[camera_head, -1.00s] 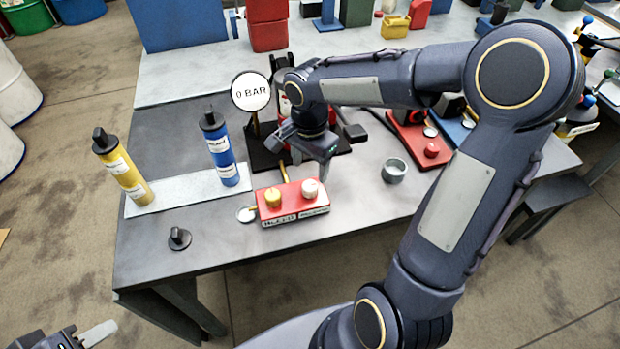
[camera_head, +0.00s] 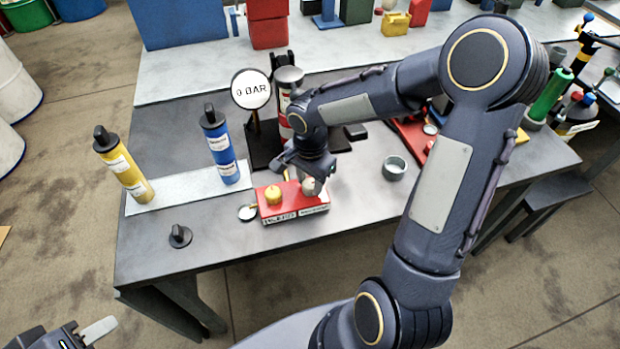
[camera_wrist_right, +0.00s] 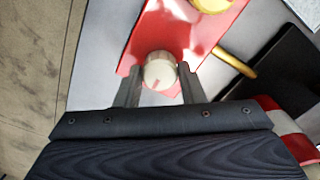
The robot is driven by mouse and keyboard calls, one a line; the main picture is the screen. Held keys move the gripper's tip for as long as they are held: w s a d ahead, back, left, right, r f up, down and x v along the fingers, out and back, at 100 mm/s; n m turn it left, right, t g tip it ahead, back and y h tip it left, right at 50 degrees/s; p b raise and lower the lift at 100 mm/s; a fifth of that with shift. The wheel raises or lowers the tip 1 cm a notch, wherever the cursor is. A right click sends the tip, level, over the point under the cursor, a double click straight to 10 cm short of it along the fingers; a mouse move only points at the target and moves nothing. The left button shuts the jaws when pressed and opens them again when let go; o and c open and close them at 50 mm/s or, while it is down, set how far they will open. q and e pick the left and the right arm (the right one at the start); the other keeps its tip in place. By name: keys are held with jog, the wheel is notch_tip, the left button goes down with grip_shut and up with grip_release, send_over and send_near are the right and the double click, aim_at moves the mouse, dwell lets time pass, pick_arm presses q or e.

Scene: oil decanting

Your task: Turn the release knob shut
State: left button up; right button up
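The red valve block (camera_head: 295,211) sits near the front of the dark bench. It carries a yellow knob (camera_head: 273,194) on its left and a pale knob (camera_head: 309,187) on its right. Its front labels are too small to read surely. My right gripper (camera_head: 305,180) points down over the pale knob and partly hides it. In the right wrist view the pale knob (camera_wrist_right: 159,70), with a red mark, stands between the two fingers of my right gripper (camera_wrist_right: 159,82). Narrow gaps seem to show beside it. My left gripper (camera_head: 85,334) is partly in view at the bottom left, away from the bench.
A round gauge (camera_head: 251,90) stands behind the block, its digit unclear before "BAR". Blue (camera_head: 220,146) and yellow (camera_head: 125,168) bottles stand on a pale strip at left. A black knob-like part (camera_head: 180,236) and a grey cup (camera_head: 394,167) flank the block on bare bench.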

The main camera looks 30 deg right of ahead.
jog(key=shift+c, duration=1.4)
jog(key=shift+n, duration=0.3)
jog(key=n+b, duration=0.1)
jog(key=n, duration=0.1)
jog(key=shift+n, duration=0.3)
jog(key=n+b, duration=0.1)
jog(key=n, duration=0.8)
jog(key=shift+n, duration=2.9)
